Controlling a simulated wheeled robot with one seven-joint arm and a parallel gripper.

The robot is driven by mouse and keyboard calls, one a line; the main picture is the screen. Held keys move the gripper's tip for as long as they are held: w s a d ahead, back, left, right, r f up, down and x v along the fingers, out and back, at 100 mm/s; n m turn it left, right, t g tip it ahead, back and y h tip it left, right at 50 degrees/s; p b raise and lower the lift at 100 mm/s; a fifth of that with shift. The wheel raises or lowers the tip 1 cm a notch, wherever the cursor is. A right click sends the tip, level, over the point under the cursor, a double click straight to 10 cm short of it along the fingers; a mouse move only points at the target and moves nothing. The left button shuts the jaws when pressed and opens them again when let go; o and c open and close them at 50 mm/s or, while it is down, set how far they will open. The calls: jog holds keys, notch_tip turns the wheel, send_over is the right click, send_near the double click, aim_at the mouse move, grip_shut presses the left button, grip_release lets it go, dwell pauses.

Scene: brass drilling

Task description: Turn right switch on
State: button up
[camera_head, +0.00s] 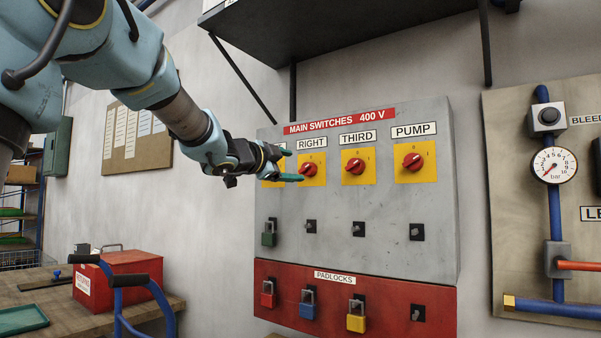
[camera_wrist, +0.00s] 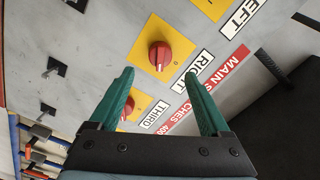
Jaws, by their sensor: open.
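The switch labelled RIGHT is a red rotary knob (camera_head: 308,168) on a yellow plate on the grey MAIN SWITCHES panel (camera_head: 330,258). In the wrist view the same red knob (camera_wrist: 160,54) shows a white mark at its lower edge. My gripper (camera_head: 287,165) is open and empty, just left of the knob in the head view. In the wrist view the green fingertips of my gripper (camera_wrist: 158,80) are spread, with the knob beyond them and not touched as far as I can see. The arm partly hides the LEFT switch plate (camera_head: 267,180) in the head view.
The THIRD switch (camera_head: 355,166) and PUMP switch (camera_head: 413,161) stand to the right. Padlocks (camera_head: 308,305) hang on the red board (camera_head: 385,312) below. A black shelf (camera_head: 350,32) juts out above. A red box (camera_head: 117,276) sits on the bench at left.

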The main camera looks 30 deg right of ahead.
jog(key=v, duration=0.3)
jog(key=shift+s+a, duration=0.1)
jog(key=shift+a, duration=0.1)
dwell(0.3)
jog(key=w+a+f+n+t+y, duration=0.1)
jog(key=w+a+f+n+y, duration=0.45)
jog(key=a+f, duration=0.55)
jog(key=w+a+f+n+t+y, duration=0.1)
jog(key=w+a+f+n+y, duration=0.1)
jog(key=a+f+n+y, duration=0.85)
jog(key=s+a+f+n+g+h, duration=0.1)
jog(key=s+a+f+g, duration=0.1)
jog(key=s+a+f, duration=0.45)
jog(key=s+a+f+n+g, duration=0.1)
jog(key=a+f+n+g, duration=0.15)
jog(key=f, duration=0.65)
jog(key=s+a+f+n+g, duration=0.2)
jog(key=s+f, duration=0.2)
jog(key=s, duration=0.3)
jog(key=s+a+f+n+g, duration=0.1)
jog(key=s+a+f+g, duration=0.1)
jog(key=s, duration=0.5)
notch_tip(320, 180, down, 3)
jog(key=shift+a+r+n+g+y, duration=0.15)
jog(key=shift+a+n+g+y, duration=0.2)
jog(key=shift+a, duration=0.35)
